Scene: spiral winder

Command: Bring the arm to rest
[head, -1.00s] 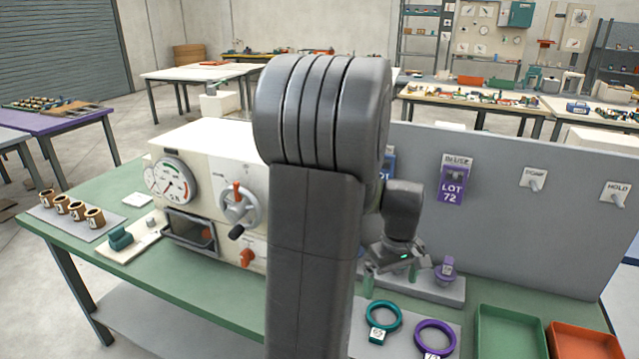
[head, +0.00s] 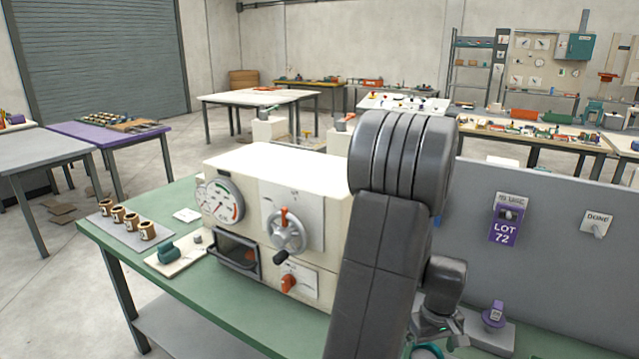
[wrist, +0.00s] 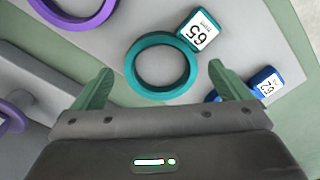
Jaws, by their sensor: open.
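My gripper (wrist: 162,88) is open in the wrist view, with its two green fingers spread and nothing between them. A teal ring (wrist: 162,66) with a white tag marked 65 lies on a grey mat beyond the fingertips. In the head view my arm stands in front of the bench, and the gripper (head: 428,345) is low at the bottom edge, partly cut off. Part of the teal ring (head: 430,351) shows just below it.
A purple ring (wrist: 75,12) and a blue ring (wrist: 240,92) lie near the teal one. The cream winder machine (head: 275,190) stands left of my arm.

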